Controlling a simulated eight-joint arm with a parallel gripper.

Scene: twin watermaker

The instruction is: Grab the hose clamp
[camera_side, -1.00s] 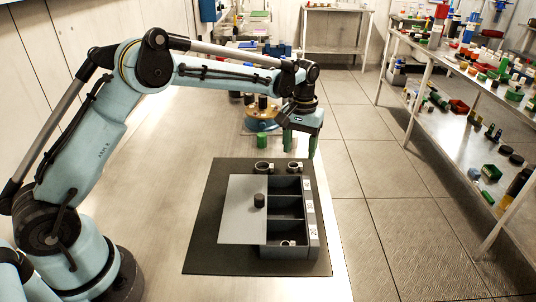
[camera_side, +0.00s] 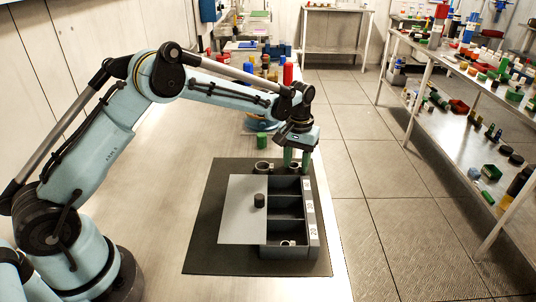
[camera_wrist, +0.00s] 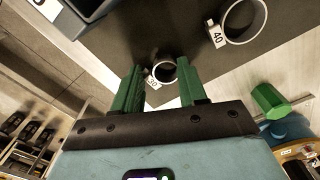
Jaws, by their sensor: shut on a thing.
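My gripper (camera_side: 296,160) points down with its green fingers around a small ring-shaped hose clamp (camera_side: 295,167) at the back right of the dark mat. The wrist view shows this clamp (camera_wrist: 163,71) between the fingertips, with a white tag that seems to read 30; the fingers are shut on it. A larger hose clamp (camera_side: 263,168) stands on the mat to its left, and its tag reads 40 in the wrist view (camera_wrist: 245,20). A third ring (camera_side: 288,243) lies in the box's front compartment. The fingers partly hide the held clamp in the side view.
A grey box (camera_side: 314,240) with three compartments and number labels stands just in front of my gripper. A flat grey lid (camera_side: 240,210) with a black knob lies left of it. A green cylinder (camera_side: 262,142) stands behind the mat. The bench left of the mat is clear.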

